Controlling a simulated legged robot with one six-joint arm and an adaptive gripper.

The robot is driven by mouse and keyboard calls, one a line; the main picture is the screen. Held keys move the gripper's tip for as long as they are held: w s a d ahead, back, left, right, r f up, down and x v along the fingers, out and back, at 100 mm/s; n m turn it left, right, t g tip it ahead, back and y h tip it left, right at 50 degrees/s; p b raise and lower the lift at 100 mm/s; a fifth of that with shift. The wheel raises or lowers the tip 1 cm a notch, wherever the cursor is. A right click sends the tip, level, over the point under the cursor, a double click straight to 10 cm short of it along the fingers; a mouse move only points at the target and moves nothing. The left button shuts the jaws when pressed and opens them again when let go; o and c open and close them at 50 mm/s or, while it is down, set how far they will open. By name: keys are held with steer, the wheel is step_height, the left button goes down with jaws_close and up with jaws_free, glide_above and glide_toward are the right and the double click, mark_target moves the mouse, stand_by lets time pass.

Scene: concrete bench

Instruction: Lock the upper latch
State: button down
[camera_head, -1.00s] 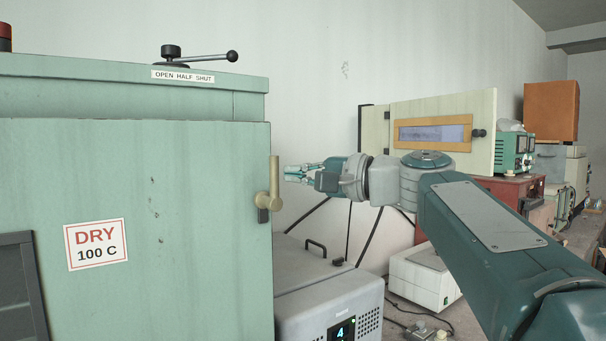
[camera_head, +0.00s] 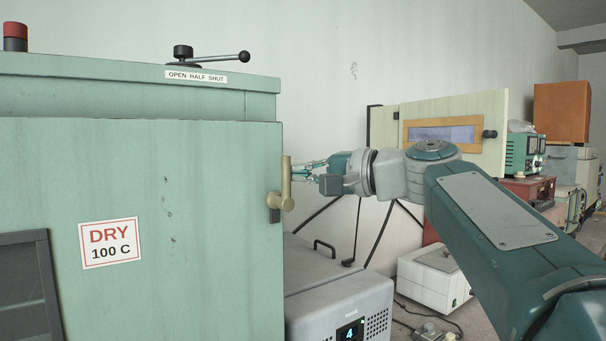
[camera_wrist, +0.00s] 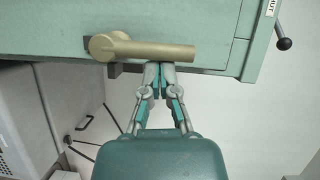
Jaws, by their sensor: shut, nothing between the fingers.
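The upper latch (camera_head: 286,184) is a tan lever on the right edge of the green oven door (camera_head: 190,270). Its handle stands upright from a round pivot at its lower end. In the wrist view the latch (camera_wrist: 150,50) lies across the picture, with its pivot at the left. My gripper (camera_head: 300,170) is right beside the handle, on its right. In the wrist view my gripper (camera_wrist: 159,66) has its fingertips together at the handle's edge, with nothing between them. I cannot tell whether they touch the handle.
A black-knobbed lever (camera_head: 220,57) sits on the oven top above an "OPEN HALF SHUT" label (camera_head: 196,76). A grey instrument (camera_head: 340,295) stands below my gripper. A cream cabinet with an open door (camera_head: 470,115) is behind my arm. The wall side is free.

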steer(key=shift+s+a+r+n, duration=0.1)
steer(key=shift+a+n, duration=0.05)
steer(key=shift+n, duration=0.15)
steer(key=a+n+h, duration=0.1)
steer(key=n, duration=0.1)
steer(key=s+a+n+h, duration=0.1)
steer(key=n, duration=0.1)
steer(key=s+a+n+h, duration=0.1)
steer(key=n+h, duration=0.1)
steer(key=shift+s+a, duration=0.15)
steer(key=shift+s+a+f+n+h, duration=0.25)
steer(key=shift+a+n+h, duration=0.15)
steer(key=shift+n, duration=0.2)
steer(key=shift+s+a+f+n+h, duration=0.15)
steer(key=shift+s+a+n+h, duration=0.1)
steer(key=shift+n+h, duration=0.3)
steer(key=shift+s+a+f+n+t+h, duration=0.1)
steer(key=shift+a+f+n+t+h, duration=0.1)
steer(key=shift+f+n+t+h, duration=0.25)
steer(key=shift+s+a+f+n+t+h, duration=0.1)
steer(key=shift+a+n+t+h, duration=0.15)
steer(key=shift+n, duration=0.35)
steer(key=shift+f, duration=0.25)
steer(key=shift+s+a+f, duration=0.1)
